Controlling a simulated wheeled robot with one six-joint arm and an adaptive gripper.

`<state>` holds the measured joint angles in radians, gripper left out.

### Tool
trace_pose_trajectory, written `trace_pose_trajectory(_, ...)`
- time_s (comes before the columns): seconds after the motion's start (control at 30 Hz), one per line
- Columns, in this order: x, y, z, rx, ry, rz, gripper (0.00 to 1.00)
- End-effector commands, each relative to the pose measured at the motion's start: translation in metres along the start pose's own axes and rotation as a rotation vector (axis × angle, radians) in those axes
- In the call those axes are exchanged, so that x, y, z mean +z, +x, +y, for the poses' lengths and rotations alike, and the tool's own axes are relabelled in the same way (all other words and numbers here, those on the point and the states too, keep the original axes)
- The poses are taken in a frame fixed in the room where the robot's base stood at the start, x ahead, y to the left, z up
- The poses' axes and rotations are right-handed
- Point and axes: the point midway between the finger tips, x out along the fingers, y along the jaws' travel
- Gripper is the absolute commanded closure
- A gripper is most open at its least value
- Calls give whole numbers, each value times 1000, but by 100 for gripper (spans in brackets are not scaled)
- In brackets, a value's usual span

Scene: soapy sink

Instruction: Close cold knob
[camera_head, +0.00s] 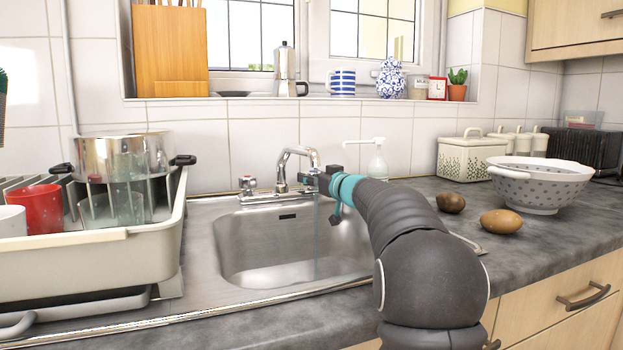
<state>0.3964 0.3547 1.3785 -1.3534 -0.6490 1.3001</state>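The chrome faucet (297,160) rises behind the sink. A knob with a red mark (247,184) shows on its left side. My arm reaches in from the lower right, and my gripper (312,179) is at the right side of the faucet, where a second knob would sit. That cold knob is hidden or cannot be told apart from the dark gripper. The gripper is small and partly covered by my wrist, so I cannot tell whether its fingers are open or shut, or touch the knob.
The steel sink basin (262,252) lies below the gripper. A dish rack (110,262) with a pot and mugs stands at left. A soap bottle (377,165) stands behind my arm. Two potatoes (501,221) and a colander (541,187) are at right.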

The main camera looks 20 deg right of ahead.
Motion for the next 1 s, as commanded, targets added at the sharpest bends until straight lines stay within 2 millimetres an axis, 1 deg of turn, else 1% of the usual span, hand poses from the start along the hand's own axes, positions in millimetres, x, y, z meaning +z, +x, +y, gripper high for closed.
trace_pose_trajectory(0.27,-1,1,-1,28,0,4,86)
trace_pose_trajectory(0.7,3,1,-1,308,-3,10,86)
trace_pose_trajectory(0.83,1,0,-1,361,-2,8,86)
trace_pose_trajectory(1.0,-1,-1,0,387,-1,2,86)
